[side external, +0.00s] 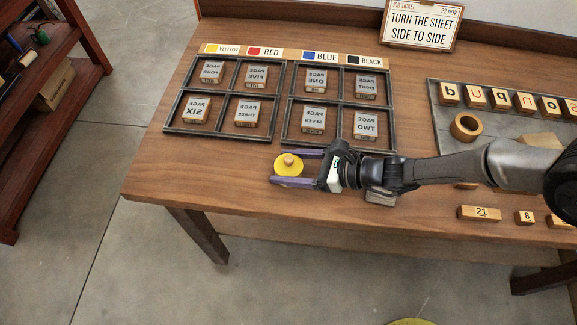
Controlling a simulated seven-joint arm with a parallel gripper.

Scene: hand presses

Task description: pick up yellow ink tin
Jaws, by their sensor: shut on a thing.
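The yellow ink tin (288,168) is a small round yellow thing with a tan knob on top. It is near the front edge of the wooden table, left of centre. My gripper (293,168) reaches in from the right, with one finger on the far side of the tin and one on the near side. It is shut on the tin. Whether the tin touches the table or hangs just above it, I cannot tell.
Two dark frames (284,100) hold several blocks behind the tin, below colour labels (292,55). A grey tray (487,122) with letter blocks and a wooden ring (466,126) is at right. Numbered blocks (480,213) lie along the front right. The table's left front is clear.

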